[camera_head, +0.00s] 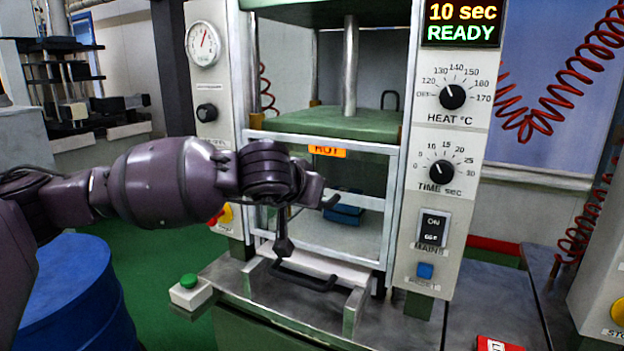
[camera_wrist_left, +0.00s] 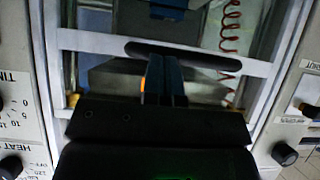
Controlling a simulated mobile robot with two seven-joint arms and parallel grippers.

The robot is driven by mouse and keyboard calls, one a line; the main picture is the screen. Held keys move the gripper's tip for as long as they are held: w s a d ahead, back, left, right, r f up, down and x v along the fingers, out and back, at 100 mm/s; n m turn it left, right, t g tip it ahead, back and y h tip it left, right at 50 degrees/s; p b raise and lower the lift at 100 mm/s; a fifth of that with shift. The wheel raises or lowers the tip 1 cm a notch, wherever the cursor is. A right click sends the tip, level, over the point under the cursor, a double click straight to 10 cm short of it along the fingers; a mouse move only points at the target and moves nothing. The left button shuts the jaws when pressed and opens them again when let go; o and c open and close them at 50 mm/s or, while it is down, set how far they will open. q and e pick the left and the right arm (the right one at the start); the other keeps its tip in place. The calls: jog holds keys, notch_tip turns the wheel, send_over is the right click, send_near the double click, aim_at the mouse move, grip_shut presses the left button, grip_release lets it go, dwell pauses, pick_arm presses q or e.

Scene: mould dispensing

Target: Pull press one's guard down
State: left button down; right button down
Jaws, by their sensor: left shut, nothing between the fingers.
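Press one (camera_head: 350,60) stands in the centre of the head view. Its guard (camera_head: 390,165) is a clear panel in a pale frame across the lower part of the opening. My left gripper (camera_head: 328,202) is in front of the guard, partly hidden by its own wrist. In the left wrist view the gripper's blue fingers (camera_wrist_left: 164,78) are shut with nothing between them. Their tips overlap a long dark handle (camera_wrist_left: 200,60) on the pale guard bar (camera_wrist_left: 90,42); I cannot tell whether they touch. My right gripper is not in view.
A black tray handle (camera_head: 305,281) sticks out low on the press. A control panel (camera_head: 440,150) with knobs and a READY display stands to the right. A green button box (camera_head: 190,292) and a blue drum (camera_head: 75,290) are at the lower left.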

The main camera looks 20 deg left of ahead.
pick_arm(q)
jog(key=shift+f, duration=0.3)
jog(key=shift+r, duration=0.1)
jog(key=w+r+p+v, duration=0.1)
jog(key=r+p+v, duration=0.1)
jog(key=v, duration=1)
jog(key=shift+r+p, duration=0.35)
jog(key=shift+p, duration=0.4)
